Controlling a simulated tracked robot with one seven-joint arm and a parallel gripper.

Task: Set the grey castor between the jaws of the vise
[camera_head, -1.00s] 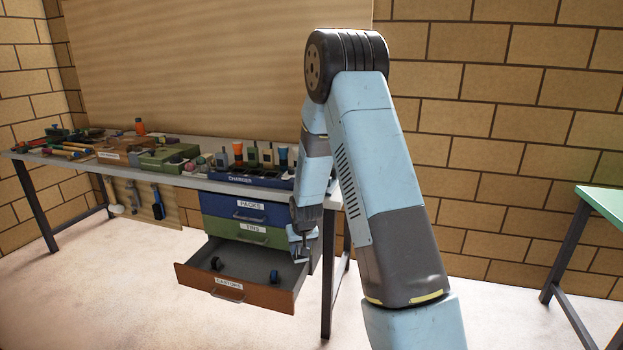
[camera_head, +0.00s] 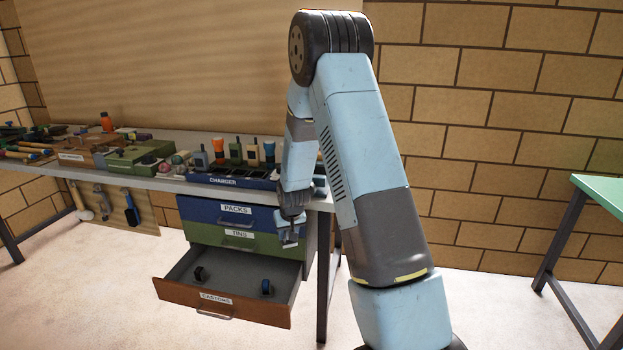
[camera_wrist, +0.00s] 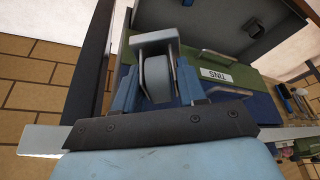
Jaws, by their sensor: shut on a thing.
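My gripper (camera_head: 290,238) is in front of the drawer stack, above the right side of the open castors drawer (camera_head: 224,304). In the wrist view my gripper (camera_wrist: 158,92) is shut on the grey castor (camera_wrist: 157,78), whose wheel sits between the two blue-grey fingers with its pale metal fork and plate pointing away from the wrist. In the head view the held castor is too small to make out clearly. I see no vise in either view.
The bench (camera_head: 160,180) carries a charger (camera_head: 232,182), a green box (camera_head: 140,158) and tools. A green-topped table (camera_head: 605,196) stands at right, with clear floor between.

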